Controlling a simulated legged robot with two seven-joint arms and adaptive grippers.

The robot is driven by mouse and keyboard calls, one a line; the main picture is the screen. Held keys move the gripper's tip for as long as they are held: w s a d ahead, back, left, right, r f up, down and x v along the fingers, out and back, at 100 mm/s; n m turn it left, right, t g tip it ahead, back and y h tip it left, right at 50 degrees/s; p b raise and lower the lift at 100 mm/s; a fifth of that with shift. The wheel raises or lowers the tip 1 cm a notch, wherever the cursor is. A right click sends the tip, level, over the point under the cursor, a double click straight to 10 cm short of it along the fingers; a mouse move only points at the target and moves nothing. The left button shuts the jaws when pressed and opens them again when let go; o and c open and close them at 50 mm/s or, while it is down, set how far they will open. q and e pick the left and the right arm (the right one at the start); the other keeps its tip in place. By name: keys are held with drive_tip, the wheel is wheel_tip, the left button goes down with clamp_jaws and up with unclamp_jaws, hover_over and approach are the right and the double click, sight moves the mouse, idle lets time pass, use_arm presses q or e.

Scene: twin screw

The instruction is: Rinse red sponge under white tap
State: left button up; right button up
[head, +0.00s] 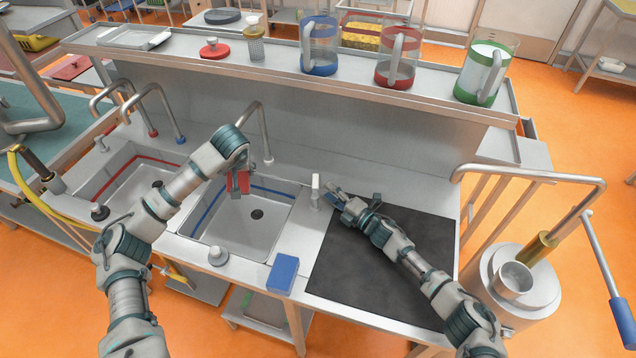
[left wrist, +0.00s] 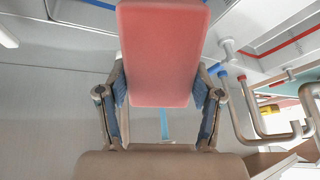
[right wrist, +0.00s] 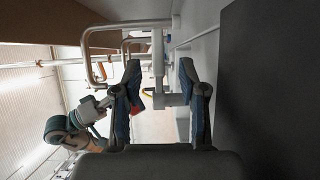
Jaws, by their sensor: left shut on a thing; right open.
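My left gripper (head: 238,172) is shut on the red sponge (head: 238,183), held above the blue-striped sink. The sponge fills the upper middle of the left wrist view (left wrist: 162,50), between the two fingers. A white lever handle (head: 315,188) stands right of the sink. My right gripper (head: 335,195) is open beside it. In the right wrist view the white handle (right wrist: 158,60) appears between the open fingers.
A blue sponge (head: 283,272) and a round grey knob (head: 218,256) sit on the front counter edge. A black mat (head: 380,265) lies under my right arm. A red-striped sink (head: 125,178) is at left. Jugs (head: 319,45) stand on the back shelf.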

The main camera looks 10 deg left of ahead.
drive_tip(key=shift+x, duration=3.2)
clamp_jaws()
drive_tip(key=shift+f, duration=0.1)
